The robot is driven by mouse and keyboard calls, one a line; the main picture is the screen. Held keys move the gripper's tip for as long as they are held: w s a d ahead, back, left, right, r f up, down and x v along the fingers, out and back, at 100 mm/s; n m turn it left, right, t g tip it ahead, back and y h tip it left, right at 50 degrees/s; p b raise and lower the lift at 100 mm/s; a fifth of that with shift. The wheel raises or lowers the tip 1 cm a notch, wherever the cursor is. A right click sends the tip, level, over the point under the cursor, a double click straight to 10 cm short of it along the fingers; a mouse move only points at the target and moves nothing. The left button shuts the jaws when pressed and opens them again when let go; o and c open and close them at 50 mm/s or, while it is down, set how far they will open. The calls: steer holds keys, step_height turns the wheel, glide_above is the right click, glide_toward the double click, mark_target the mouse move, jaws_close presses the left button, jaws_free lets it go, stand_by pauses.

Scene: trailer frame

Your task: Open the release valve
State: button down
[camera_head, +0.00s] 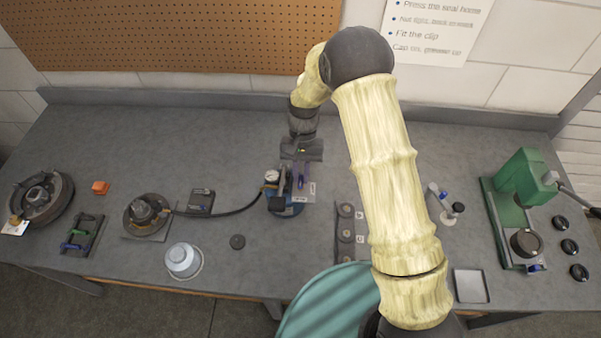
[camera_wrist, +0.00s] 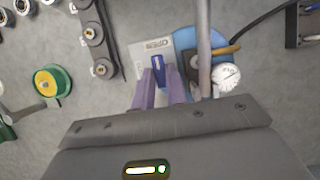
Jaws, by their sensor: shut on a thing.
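A hand pump with a blue base (camera_head: 286,208) stands mid-bench; its blue body (camera_wrist: 184,40) shows in the wrist view. A round white gauge (camera_wrist: 227,76) and a grey upright bar (camera_wrist: 204,45) are on it. A small blue valve lever (camera_wrist: 158,68) lies beside a pale plate marked OPEN (camera_wrist: 140,58). My gripper (camera_head: 302,172) reaches down at the pump. In the wrist view, its purple fingers (camera_wrist: 161,82) are shut on the blue lever, one on each side. The lever's lower end is hidden between the fingers.
The grey bar stands close beside my fingers. A block with several round parts (camera_head: 345,228) is to the right, and a green press (camera_head: 522,190) stands farther right.

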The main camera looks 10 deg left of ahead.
steer(key=c, duration=1.4)
jaws_free()
steer(key=shift+c, duration=0.2)
steer(key=shift+w+r, duration=0.1)
steer(key=b+v, duration=0.3)
steer(key=v, duration=1.4)
steer(key=shift+r+b, duration=0.2)
steer(key=shift+b, duration=0.2)
